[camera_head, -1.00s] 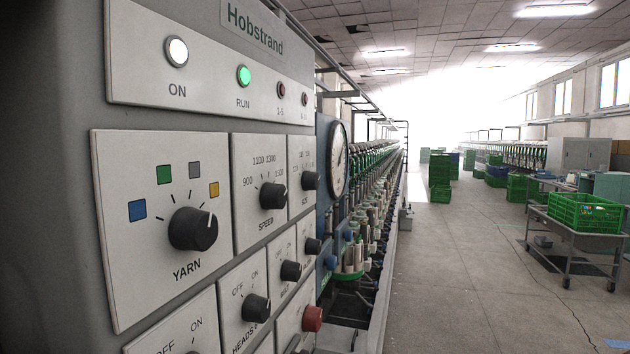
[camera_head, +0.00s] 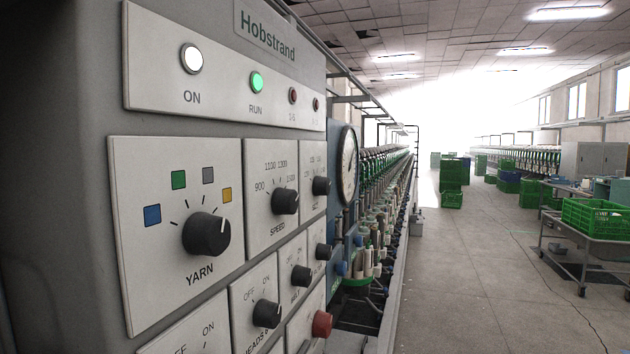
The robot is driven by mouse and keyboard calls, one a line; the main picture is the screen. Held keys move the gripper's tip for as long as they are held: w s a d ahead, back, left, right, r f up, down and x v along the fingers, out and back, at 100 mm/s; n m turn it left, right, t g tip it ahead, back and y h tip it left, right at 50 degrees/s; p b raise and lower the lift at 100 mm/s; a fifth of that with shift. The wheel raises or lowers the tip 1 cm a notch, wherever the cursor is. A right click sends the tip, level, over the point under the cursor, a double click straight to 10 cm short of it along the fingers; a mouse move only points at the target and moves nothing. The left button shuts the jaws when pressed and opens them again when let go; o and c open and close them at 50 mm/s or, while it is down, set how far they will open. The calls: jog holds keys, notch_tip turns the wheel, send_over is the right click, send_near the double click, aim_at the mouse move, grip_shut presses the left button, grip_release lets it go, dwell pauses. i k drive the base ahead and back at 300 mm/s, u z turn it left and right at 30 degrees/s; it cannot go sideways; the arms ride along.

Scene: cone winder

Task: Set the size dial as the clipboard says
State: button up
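The size dial (camera_head: 321,186) is a black knob on a white plate at the right end of the panel's dial row. I see it at a steep slant, and its scale marks and pointer are too small to read. The speed dial (camera_head: 285,201) is to its left, and the large yarn dial (camera_head: 207,235) is further left, its white pointer near the yellow square. No clipboard can be made out. My gripper is not in view.
The grey machine cabinet (camera_head: 60,180) fills the left side. A red button (camera_head: 322,324) and switch knobs sit below the dials. A clear concrete aisle (camera_head: 470,270) runs along the right. A metal cart (camera_head: 583,245) with a green crate (camera_head: 592,217) stands at far right.

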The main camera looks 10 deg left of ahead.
aim_at(321, 185)
jog(key=k, duration=0.65)
jog(key=z, duration=0.4)
jog(key=i, duration=1.1)
jog(key=u, duration=0.7)
